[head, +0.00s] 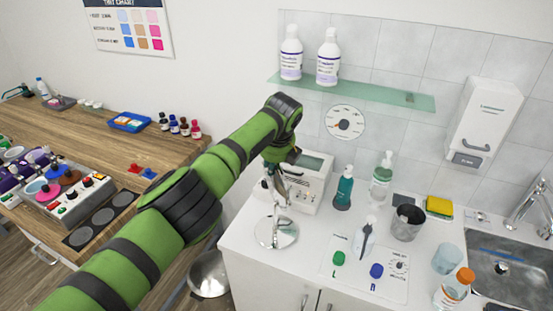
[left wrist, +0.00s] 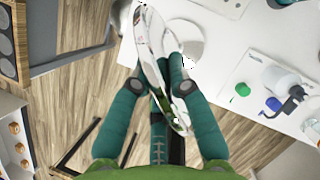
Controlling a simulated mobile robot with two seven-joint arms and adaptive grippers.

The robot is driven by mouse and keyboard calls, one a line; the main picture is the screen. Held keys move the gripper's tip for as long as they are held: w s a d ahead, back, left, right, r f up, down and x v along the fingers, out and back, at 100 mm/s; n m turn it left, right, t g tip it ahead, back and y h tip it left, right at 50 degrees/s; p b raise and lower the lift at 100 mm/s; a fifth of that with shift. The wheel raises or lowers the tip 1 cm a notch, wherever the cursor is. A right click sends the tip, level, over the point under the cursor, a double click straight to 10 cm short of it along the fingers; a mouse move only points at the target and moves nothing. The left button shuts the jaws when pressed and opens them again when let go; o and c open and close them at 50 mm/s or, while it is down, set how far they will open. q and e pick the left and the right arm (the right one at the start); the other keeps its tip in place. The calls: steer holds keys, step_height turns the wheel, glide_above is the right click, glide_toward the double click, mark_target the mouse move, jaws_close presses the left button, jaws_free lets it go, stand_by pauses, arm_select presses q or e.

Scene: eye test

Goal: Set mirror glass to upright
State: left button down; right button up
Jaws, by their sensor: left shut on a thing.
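The mirror glass (left wrist: 152,45) shows in the left wrist view as a narrow, shiny oval seen nearly edge-on, between the two fingers of my left gripper (left wrist: 158,80). In the head view the glass (head: 279,188) is a thin bright shape above its round silver base (head: 276,233), which stands on the white counter. My left gripper (head: 276,172) reaches down from above and is shut on the glass; the arm hides part of it. The exact tilt of the glass is hard to tell. My right gripper is in neither view.
A white box-like device (head: 312,180) stands close behind the mirror. A teal bottle (head: 344,188), a clear pump bottle (head: 381,178), a dark cup (head: 407,223) and a mat (head: 347,272) with coloured knobs are to the right. A glass shelf (head: 370,95) hangs above.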

arm_select(q)
steer(key=shift+f, duration=0.1)
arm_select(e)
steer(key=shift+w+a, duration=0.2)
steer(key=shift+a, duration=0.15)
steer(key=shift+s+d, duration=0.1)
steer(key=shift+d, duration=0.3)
arm_select(q)
steer(key=c, duration=1.3)
jaws_free()
steer(key=shift+o, duration=0.7)
steer(key=shift+w, duration=0.15)
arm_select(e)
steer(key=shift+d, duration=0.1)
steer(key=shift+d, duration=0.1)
arm_select(q)
steer(key=v, duration=1.2)
steer(key=shift+w+d, duration=0.15)
steer(key=shift+d, duration=0.05)
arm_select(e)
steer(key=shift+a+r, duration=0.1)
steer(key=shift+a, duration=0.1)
arm_select(q)
steer(key=shift+f, duration=0.1)
